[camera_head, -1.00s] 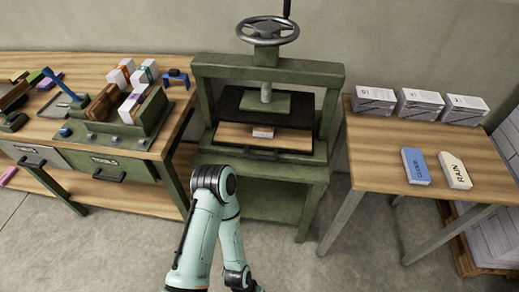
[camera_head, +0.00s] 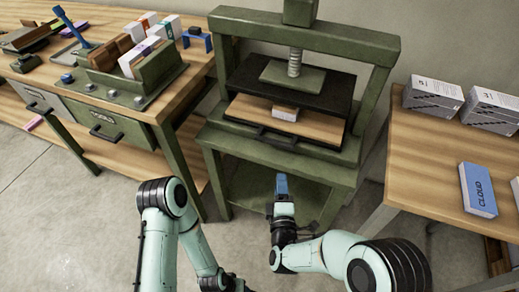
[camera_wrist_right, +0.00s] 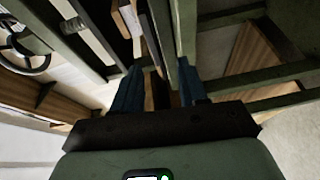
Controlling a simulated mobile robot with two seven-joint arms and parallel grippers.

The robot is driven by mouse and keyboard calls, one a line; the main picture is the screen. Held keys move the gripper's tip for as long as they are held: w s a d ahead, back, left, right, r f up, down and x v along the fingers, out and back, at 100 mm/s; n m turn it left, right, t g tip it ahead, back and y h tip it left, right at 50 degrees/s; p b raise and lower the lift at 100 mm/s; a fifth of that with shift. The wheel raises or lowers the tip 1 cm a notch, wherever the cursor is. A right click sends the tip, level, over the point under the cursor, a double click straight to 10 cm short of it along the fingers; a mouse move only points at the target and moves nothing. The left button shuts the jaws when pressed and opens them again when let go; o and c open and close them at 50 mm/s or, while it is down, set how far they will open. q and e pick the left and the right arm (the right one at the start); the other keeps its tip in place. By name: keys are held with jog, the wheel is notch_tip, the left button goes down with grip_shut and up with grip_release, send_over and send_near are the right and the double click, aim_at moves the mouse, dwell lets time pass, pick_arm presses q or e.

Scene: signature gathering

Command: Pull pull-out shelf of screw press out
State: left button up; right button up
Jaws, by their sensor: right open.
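The green screw press (camera_head: 375,100) stands in the middle of the head view. Its pull-out shelf (camera_head: 322,127), a wooden board with a dark front handle (camera_head: 262,134), lies under the raised platen. A small white-and-brown block (camera_head: 285,113) rests on the shelf. My right gripper (camera_head: 281,184) is in front of the press, below the shelf handle and apart from it. In the right wrist view the blue fingers of my right gripper (camera_wrist_right: 160,88) are spread, with nothing held. My left arm shows at lower left, but its gripper is out of view.
A wooden workbench (camera_head: 198,75) with a drawer (camera_head: 120,134), tools and a book holder stands left of the press. A wooden table (camera_head: 425,150) with white packs (camera_head: 432,97) and a blue CLOUD book (camera_head: 478,188) stands at right. Floor is open at lower left.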

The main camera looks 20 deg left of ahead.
aim_at(274, 144)
pick_arm(q)
jog(key=shift+t, duration=0.5)
jog(key=w+f+b, duration=0.1)
jog(key=w+a+f, duration=0.1)
jog(key=shift+w+a+f+b, duration=0.2)
jog(key=shift+w+a+b, duration=0.1)
jog(key=shift+w+b, duration=0.1)
pick_arm(e)
jog(key=shift+n, duration=0.4)
jog(key=x, duration=0.4)
jog(key=a+r+x, duration=0.1)
jog(key=x, duration=0.4)
jog(key=r+x, duration=0.1)
jog(key=x, duration=0.3)
jog(key=shift+w+a, duration=0.1)
jog(key=shift+a, duration=0.15)
grip_shut()
